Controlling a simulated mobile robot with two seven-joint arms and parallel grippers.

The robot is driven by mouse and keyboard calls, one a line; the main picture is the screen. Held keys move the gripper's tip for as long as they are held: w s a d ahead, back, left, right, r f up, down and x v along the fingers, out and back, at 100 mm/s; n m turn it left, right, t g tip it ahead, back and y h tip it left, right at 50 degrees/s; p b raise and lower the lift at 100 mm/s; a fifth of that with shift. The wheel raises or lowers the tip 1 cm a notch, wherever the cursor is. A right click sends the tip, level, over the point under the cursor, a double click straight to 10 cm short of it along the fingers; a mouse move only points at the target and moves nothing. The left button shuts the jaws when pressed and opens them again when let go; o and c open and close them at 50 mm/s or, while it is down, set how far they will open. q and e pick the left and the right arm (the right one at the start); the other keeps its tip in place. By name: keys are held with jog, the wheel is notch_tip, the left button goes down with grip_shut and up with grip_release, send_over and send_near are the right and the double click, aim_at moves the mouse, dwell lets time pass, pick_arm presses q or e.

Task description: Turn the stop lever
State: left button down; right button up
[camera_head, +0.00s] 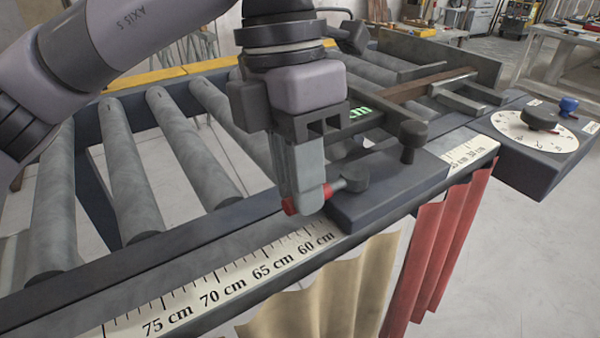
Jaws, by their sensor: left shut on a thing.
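The stop lever has a round dark grey hub (355,180) and a short rod that ends in a red grip (291,207). It sits on the dark stop block (395,190) at the near edge of the roller conveyor. The lever points left from its hub, over the ruler side. My left gripper (307,203) points down and is shut on the red grip. The fingers hide the grip's middle, and red shows on both sides of them. My right gripper is not in view.
A ruler strip (222,290) with cm marks runs along the conveyor's near edge. A dark knob (408,140) stands on the stop block behind the lever. A dial box (535,140) is at the right. Tan (330,295) and red (440,245) curtains hang below the edge. Rollers (130,170) lie behind.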

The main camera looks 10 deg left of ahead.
pick_arm(q)
jog(key=c, duration=1.1)
grip_release()
jog(key=shift+w, duration=0.1)
jog(key=shift+o, duration=0.2)
notch_tip(320, 180, up, 7)
jog(key=w+a, duration=0.1)
jog(key=shift+p, duration=0.45)
